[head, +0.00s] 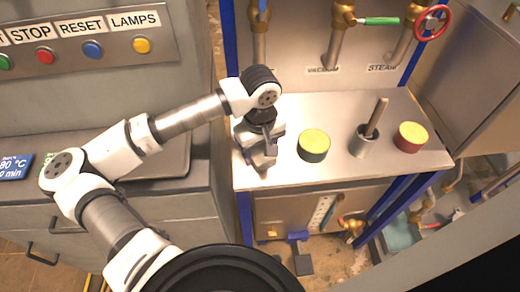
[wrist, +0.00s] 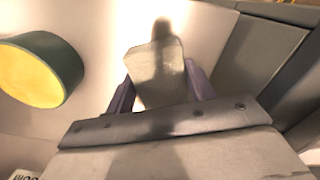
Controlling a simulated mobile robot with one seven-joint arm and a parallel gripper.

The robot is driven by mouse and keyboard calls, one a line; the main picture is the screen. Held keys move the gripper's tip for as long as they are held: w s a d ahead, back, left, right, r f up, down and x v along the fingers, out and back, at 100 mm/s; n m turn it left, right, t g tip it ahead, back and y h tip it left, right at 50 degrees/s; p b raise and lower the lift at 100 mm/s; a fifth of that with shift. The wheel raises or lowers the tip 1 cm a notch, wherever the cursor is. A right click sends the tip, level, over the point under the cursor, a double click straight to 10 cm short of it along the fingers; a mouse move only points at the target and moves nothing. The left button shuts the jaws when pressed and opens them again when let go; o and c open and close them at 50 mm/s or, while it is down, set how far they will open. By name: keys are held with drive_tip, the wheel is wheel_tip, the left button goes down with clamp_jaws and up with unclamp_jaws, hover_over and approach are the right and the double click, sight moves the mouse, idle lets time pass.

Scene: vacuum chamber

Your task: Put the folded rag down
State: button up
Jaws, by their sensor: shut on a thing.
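My gripper (head: 262,148) is at the left end of the steel bench top (head: 285,177), pointing down. In the wrist view its two fingers (wrist: 160,88) are closed on the sides of a pale grey folded rag (wrist: 157,66). The rag stands out past the fingertips, over the bench surface. In the head view the rag is largely hidden by my gripper and hard to tell from it. I cannot tell whether the rag touches the bench.
A green tin with a yellow top (head: 314,145) stands just right of my gripper; it also shows in the wrist view (wrist: 42,70). Further right are a metal pot with a wooden handle (head: 364,146) and a red-sided, yellow-topped tin (head: 410,137). Valves and pipes (head: 340,20) rise behind.

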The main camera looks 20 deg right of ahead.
sight(260, 152)
drive_tip(key=o, duration=0.9)
drive_tip(key=shift+f, duration=0.1)
drive_tip(key=shift+r+p, duration=0.3)
drive_tip(key=shift+p, duration=0.05)
wheel_tip(260, 152, up, 12)
drive_tip(key=b, duration=0.3)
drive_tip(key=shift+f, duration=0.15)
drive_tip(key=shift+s, duration=0.1)
